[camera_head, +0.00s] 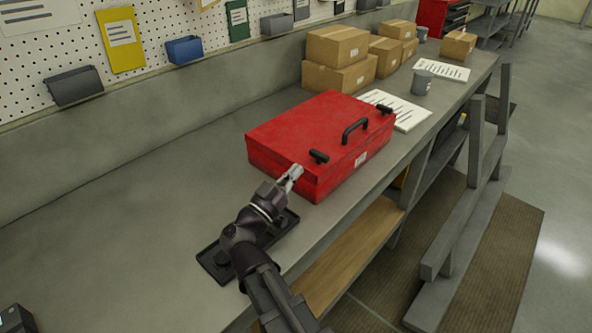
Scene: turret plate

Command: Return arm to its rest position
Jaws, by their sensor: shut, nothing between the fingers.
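My gripper (292,175) is shut and empty. Its fingertips are close to the near left corner of a red case (310,128) with black latches and a black handle; I cannot tell whether they touch it. My arm reaches up from the bottom of the picture, over a dark flat plate (209,258) on the grey workbench (120,230). The arm hides part of this plate. The case lid looks closed.
Cardboard boxes (338,60) are stacked behind the case. Printed sheets (408,112) and a grey cup (421,83) lie to its right. A pegboard (70,45) with bins stands at the back. A grey railing (470,195) is beyond the bench's front edge.

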